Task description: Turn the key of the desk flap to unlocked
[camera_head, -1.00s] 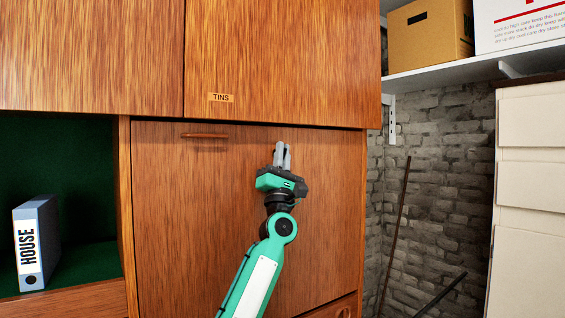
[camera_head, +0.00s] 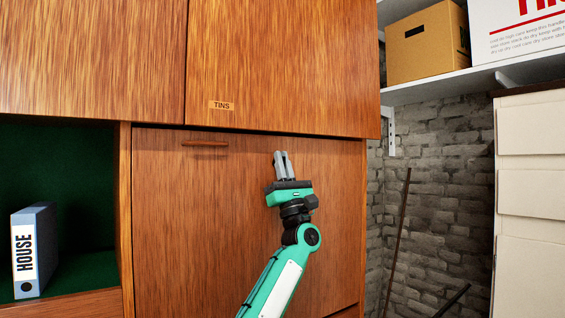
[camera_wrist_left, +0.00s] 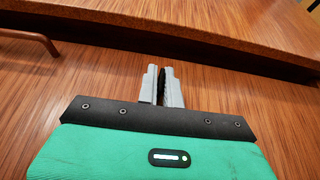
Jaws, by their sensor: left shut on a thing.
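The desk flap (camera_head: 205,220) is a closed, upright wooden panel below the TINS cupboard door, with a bar handle (camera_head: 204,143) at its upper left. My left gripper (camera_head: 282,155) is at the upper right part of the flap, its grey fingers pointing up at the panel. In the left wrist view the fingers (camera_wrist_left: 162,72) are close together with a dark thing (camera_wrist_left: 161,86) between them, likely the key. The fingers hide most of it, so its turn angle cannot be told. My right gripper is not in view.
The TINS cupboard door (camera_head: 290,60) overhangs just above the flap. An open green-lined compartment with a HOUSE binder (camera_head: 34,250) is at left. A shelf with a cardboard box (camera_head: 425,42) and a pale drawer unit (camera_head: 530,200) stand at right.

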